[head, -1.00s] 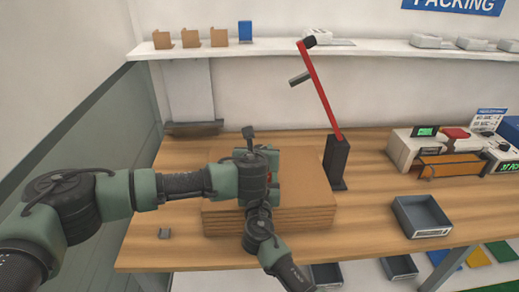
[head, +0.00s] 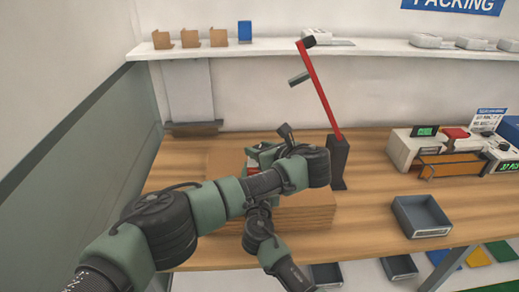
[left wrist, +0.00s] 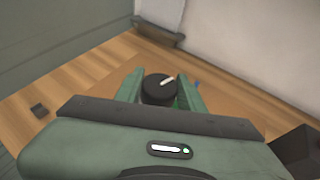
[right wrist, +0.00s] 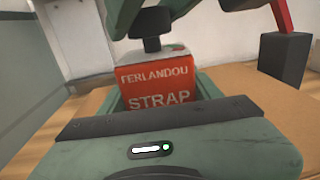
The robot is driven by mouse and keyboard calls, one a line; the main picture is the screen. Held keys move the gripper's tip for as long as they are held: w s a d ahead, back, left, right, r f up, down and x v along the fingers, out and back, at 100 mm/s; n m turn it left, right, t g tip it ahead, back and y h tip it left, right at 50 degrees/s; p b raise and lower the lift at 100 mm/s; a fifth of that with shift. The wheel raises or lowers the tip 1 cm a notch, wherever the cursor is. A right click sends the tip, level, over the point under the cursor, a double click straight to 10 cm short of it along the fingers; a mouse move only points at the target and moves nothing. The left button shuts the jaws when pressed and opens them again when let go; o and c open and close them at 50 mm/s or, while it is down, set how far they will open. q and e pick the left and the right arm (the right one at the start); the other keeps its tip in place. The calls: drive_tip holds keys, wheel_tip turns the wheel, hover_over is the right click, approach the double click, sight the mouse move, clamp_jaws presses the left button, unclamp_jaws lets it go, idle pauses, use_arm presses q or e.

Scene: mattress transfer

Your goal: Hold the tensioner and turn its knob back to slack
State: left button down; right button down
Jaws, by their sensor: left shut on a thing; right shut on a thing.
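The tensioner is a red block (right wrist: 158,85) lettered FERLANDOU STRAP, upright in the right wrist view with a black knob on top. My right gripper (right wrist: 160,98) is shut on its body, one finger on each side. In the left wrist view the round black knob (left wrist: 158,90) lies between the fingers of my left gripper (left wrist: 160,78), which is shut on it. The white mark on the knob points up and right there. In the head view only a bit of the red body (head: 252,171) shows; my left arm hides the knob and most of both grippers.
A flat cardboard stack (head: 305,215) lies under my arms on the wooden table. A dark post with a red bar (head: 322,92) stands close to the right of my left wrist. A grey tray (head: 422,216) stands further right. The table's left part is clear.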

use_arm(q)
drive_tip(key=shift+r, duration=0.1)
idle(0.3)
drive_tip(key=c, duration=0.9)
unclamp_jaws()
drive_tip(key=shift+o, duration=0.2)
drive_tip(key=v, duration=1.2)
drive_tip(key=shift+w, duration=0.1)
